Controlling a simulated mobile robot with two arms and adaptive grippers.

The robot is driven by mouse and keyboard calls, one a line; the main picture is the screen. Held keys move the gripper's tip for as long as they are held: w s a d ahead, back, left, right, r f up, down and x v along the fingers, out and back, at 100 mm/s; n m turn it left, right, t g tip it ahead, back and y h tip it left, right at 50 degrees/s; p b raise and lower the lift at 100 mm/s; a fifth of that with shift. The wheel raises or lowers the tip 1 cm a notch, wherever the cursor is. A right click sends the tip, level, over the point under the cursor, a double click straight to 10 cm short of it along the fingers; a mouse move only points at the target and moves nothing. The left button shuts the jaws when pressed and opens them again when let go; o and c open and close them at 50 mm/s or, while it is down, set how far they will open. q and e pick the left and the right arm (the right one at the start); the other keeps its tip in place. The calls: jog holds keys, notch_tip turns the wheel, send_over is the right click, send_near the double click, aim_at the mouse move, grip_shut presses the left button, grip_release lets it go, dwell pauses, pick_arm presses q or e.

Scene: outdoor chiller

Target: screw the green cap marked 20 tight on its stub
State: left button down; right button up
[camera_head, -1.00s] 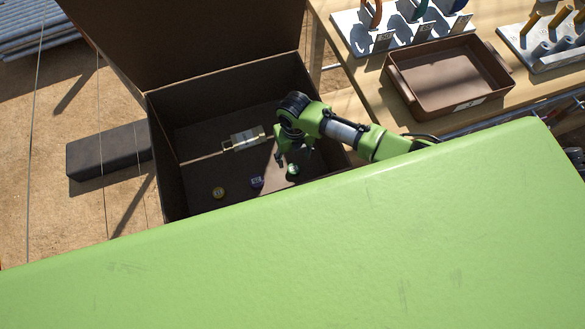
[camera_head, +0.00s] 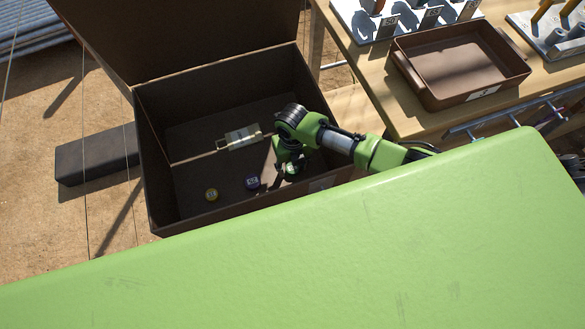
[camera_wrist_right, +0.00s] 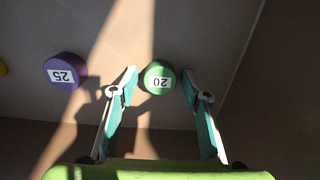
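The green cap marked 20 (camera_wrist_right: 159,77) shows in the right wrist view, its label upside down, between and just beyond the fingertips of my right gripper (camera_wrist_right: 160,85). The fingers are spread and do not touch it. In the head view my right gripper (camera_head: 290,165) reaches down into the dark box, with the green cap (camera_head: 292,169) below it, partly covered. The purple cap marked 25 (camera_wrist_right: 64,71) lies to its left, also in the head view (camera_head: 252,182). A yellow cap (camera_head: 211,194) lies farther left. My left gripper is not in view.
The open dark box (camera_head: 142,150) has walls around the caps and a raised lid. A metal fitting (camera_head: 240,138) sits on its inside. At the right, a wooden table (camera_head: 388,113) bears a brown tray (camera_head: 414,88) and racks. My green body fills the foreground.

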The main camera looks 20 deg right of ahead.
aim_at(292, 167)
grip_shut()
notch_tip(292, 167, up, 7)
jog(key=p, duration=0.7)
jog(key=shift+r, duration=0.1)
jog(key=shift+c, duration=1.4)
grip_release()
grip_shut()
